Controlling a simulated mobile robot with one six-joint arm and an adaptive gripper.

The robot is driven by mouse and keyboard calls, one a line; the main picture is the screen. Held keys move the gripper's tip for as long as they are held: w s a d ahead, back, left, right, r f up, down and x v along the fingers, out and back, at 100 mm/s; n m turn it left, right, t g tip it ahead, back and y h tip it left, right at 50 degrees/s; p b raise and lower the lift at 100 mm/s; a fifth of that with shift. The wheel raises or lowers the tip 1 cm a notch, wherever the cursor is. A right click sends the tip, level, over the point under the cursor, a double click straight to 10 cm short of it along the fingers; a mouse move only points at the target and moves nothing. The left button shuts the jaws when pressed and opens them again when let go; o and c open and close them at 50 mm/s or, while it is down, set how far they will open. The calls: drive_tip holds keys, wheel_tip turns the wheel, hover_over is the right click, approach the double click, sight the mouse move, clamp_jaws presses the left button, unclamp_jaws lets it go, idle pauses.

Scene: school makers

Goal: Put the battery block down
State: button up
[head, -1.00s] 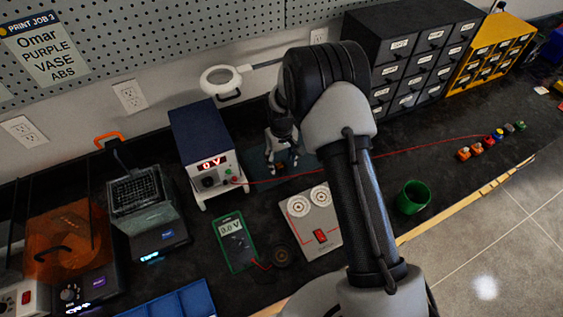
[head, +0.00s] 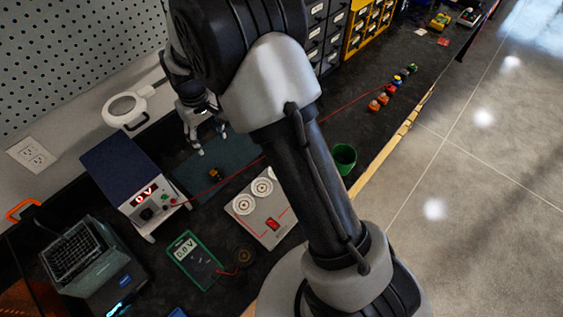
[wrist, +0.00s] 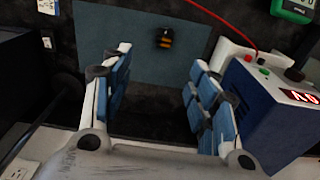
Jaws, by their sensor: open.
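A small dark block with orange-yellow bands, apparently the battery block (head: 214,174), rests on the dark blue-green mat (head: 236,152). In the wrist view the block (wrist: 165,38) lies on the mat (wrist: 110,55), beyond my fingertips and apart from them. My gripper (head: 212,144) is open and empty, toward the wall side of the block in the head view.
A blue power supply (head: 128,175) reading 0 V stands left of the mat. A green multimeter (head: 193,262), a white board with a red switch (head: 262,207) and a green cup (head: 343,158) are nearer. A red wire (head: 345,108) crosses the bench. A ring lamp (head: 125,110) stands behind.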

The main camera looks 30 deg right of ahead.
drive_tip(key=s+d+r+m+t, duration=0.1)
drive_tip(key=s+d+r, duration=0.2)
drive_tip(key=s+r, duration=0.5)
drive_tip(key=s+d+r+m+t, duration=0.1)
drive_tip(key=s+d+r, duration=0.4)
drive_tip(key=r, duration=0.5)
drive_tip(key=s+d+r+m+t, duration=0.2)
drive_tip(key=s, duration=1.5)
drive_tip(key=shift+s, duration=0.35)
drive_tip(key=shift+r, duration=0.1)
